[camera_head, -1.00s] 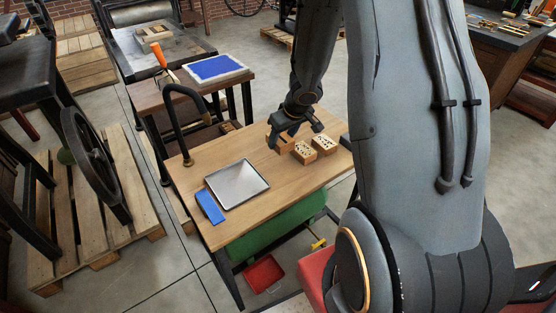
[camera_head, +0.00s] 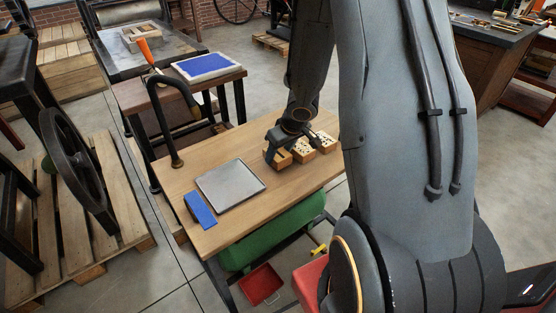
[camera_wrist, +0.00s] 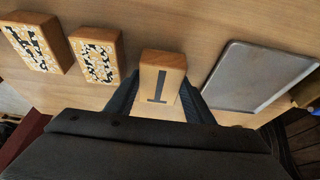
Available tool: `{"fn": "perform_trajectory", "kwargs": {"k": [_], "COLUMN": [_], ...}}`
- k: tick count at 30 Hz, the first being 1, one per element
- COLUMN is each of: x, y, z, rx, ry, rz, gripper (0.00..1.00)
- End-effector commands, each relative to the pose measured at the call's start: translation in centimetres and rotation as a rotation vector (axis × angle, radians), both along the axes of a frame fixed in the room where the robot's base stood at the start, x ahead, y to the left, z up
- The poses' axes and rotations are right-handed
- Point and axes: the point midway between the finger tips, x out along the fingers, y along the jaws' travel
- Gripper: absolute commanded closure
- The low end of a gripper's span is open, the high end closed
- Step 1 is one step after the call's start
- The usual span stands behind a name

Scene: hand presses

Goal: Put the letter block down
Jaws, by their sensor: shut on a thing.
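My gripper (camera_head: 273,157) is shut on the letter block (camera_wrist: 163,64), a small wooden block with a dark letter like an I on its face. In the wrist view the block sits between the two fingers. In the head view the letter block (camera_head: 283,159) is low over the wooden table (camera_head: 222,158), mostly behind the gripper. Whether it touches the tabletop I cannot tell.
Two wooden blocks with black-and-white patterned tops, a nearer one (camera_head: 302,151) and a farther one (camera_head: 324,142), stand close beside the gripper. A grey metal tray (camera_head: 230,184) and a blue block (camera_head: 200,210) lie leftward. Bare tabletop separates tray and gripper.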

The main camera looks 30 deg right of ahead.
Motion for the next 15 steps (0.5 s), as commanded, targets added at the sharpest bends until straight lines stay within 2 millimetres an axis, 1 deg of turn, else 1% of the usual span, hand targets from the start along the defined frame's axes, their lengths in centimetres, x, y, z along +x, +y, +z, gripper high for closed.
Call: {"fn": "perform_trajectory", "kwargs": {"k": [1, 4, 15], "x": [0.09, 0.07, 0.03], "y": [0.00, -0.01, 0.01], "z": [-0.91, -1.48, -1.59], "rx": [0.001, 0.001, 0.000], "ry": [0.000, 0.000, 0.000], "rz": [-0.002, -0.002, 0.000], "gripper": [0.81, 0.81, 0.81]}}
